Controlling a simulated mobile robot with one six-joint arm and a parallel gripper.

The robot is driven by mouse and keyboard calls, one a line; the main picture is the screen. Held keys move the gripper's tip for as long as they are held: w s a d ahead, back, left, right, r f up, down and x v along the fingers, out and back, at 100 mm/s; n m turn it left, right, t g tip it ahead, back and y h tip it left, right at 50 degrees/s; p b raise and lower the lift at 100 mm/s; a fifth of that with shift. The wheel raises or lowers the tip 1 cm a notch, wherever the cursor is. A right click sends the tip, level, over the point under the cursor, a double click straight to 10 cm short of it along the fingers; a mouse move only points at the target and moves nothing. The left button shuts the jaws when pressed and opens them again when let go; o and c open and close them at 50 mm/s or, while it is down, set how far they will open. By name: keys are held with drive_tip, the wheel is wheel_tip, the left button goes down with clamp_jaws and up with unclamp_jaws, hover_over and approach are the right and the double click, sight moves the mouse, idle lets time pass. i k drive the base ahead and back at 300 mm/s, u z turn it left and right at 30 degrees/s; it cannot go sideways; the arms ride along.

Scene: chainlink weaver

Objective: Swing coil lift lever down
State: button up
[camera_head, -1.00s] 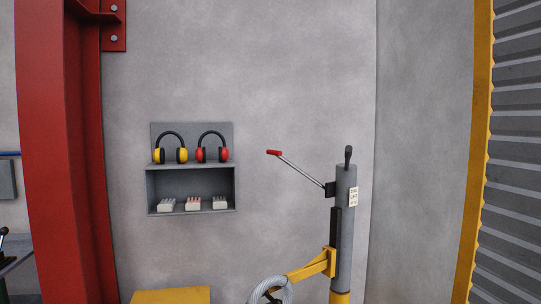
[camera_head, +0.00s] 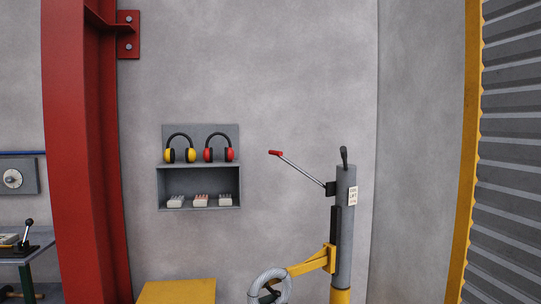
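The coil lift lever (camera_head: 302,169) is a thin metal rod with a red grip (camera_head: 275,153) at its upper left end. It slants up and to the left from a dark bracket near the top of the coil lift's grey column (camera_head: 344,230). A white label (camera_head: 353,196) is on the column, and a black handle (camera_head: 344,158) stands on its top. A yellow arm (camera_head: 308,266) reaches left from the column to a grey wire coil (camera_head: 268,286), cut off by the lower edge. My gripper is not in view.
A grey wall shelf (camera_head: 198,187) holds yellow earmuffs (camera_head: 180,149), red earmuffs (camera_head: 218,148) and small boxes. A red steel column (camera_head: 80,160) stands at left, beside a workbench (camera_head: 22,250). A yellow block (camera_head: 177,291) is low in front. A ribbed shutter (camera_head: 515,150) is at right.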

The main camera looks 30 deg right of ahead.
sight(279, 154)
drive_tip(key=z, duration=0.15)
drive_tip(key=i, duration=0.9)
drive_tip(key=u, duration=0.05)
